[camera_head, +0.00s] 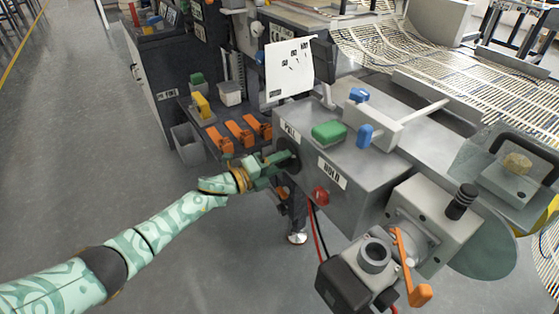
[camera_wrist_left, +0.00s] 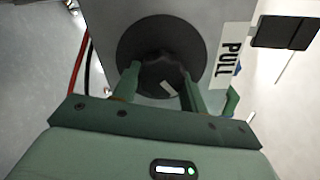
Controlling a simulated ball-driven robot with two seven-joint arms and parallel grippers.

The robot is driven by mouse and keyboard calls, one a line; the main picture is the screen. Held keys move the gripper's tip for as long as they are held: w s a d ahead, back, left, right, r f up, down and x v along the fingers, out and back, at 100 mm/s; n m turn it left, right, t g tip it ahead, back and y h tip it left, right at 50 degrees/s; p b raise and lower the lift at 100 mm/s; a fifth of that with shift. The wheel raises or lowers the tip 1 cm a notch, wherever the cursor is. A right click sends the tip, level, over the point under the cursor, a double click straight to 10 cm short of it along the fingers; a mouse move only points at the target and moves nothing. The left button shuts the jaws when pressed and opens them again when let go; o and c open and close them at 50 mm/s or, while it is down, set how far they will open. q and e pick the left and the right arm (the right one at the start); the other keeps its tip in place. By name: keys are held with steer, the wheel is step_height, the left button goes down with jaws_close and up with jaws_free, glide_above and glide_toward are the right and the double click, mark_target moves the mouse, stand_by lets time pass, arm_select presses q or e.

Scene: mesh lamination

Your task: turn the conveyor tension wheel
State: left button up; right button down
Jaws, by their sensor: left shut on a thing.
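The tension wheel appears as a dark knob (camera_wrist_left: 158,72) on a round black disc in the left wrist view, with a small pale mark on its face. In the head view, the wheel (camera_head: 291,166) sits on the end face of a grey metal housing (camera_head: 345,170), below a "PULL" label (camera_head: 291,132), and my gripper partly hides it. My left gripper (camera_head: 284,160) reaches in from the left. In the left wrist view its two green fingers (camera_wrist_left: 160,88) are on either side of the knob, shut on it. My right gripper is not in view.
A red button (camera_head: 320,196) and a "HOLD" label (camera_head: 332,173) are on the housing to the right. A motor-like unit with an orange handle (camera_head: 402,258) is at the lower right. The floor at left is clear.

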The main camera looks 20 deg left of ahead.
arm_select(q)
steer(key=shift+r+n, duration=0.1)
steer(key=shift+n, duration=0.5)
steer(key=shift+n+p, duration=0.3)
steer(key=shift+n, duration=0.2)
steer(key=shift+a, duration=0.1)
steer(key=o, duration=1)
